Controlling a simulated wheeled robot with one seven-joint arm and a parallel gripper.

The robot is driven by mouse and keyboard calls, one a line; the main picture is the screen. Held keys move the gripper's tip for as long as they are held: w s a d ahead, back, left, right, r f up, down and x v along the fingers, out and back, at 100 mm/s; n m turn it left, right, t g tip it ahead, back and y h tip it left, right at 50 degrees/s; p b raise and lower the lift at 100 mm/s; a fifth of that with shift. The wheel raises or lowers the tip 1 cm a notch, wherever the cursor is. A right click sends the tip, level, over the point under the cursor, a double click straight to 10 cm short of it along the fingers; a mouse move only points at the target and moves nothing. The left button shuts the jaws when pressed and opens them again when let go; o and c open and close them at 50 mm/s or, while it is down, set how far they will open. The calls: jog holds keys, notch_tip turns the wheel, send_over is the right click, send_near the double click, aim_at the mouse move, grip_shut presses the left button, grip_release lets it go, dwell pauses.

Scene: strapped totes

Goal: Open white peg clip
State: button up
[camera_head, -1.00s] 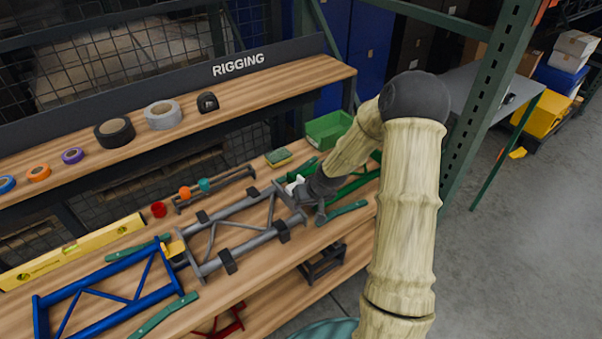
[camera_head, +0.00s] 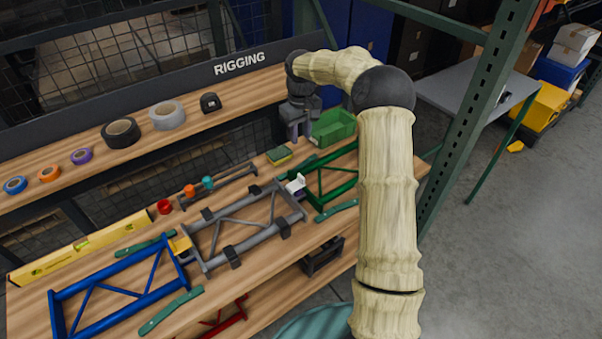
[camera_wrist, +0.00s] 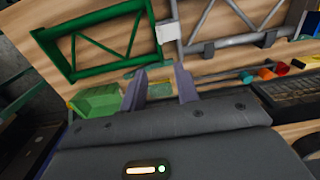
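The white peg clip (camera_head: 296,183) sits at the joint between the grey truss frame (camera_head: 240,222) and the green truss frame (camera_head: 336,181) on the bench. In the wrist view the white clip (camera_wrist: 168,32) shows at the top, between the two frames. A white part of it seems to stand up, but it is too small to tell whether it is open. My gripper (camera_head: 295,138) is raised above and behind the clip, clear of it. In the wrist view my gripper (camera_wrist: 160,84) has its two fingers apart with nothing between them.
A yellow clip (camera_head: 180,246) joins the grey frame to the blue frame (camera_head: 120,290). A green bin (camera_head: 333,127) and a sponge (camera_head: 279,155) lie near my gripper. A rack with coloured pegs (camera_head: 216,184) stands behind the grey frame. The RIGGING shelf (camera_head: 240,95) runs behind.

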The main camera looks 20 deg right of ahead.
aim_at(301, 176)
notch_tip(301, 176, down, 18)
jog(key=p, duration=0.3)
jog(key=shift+r+p, duration=0.25)
jog(key=shift+p, duration=0.05)
grip_shut()
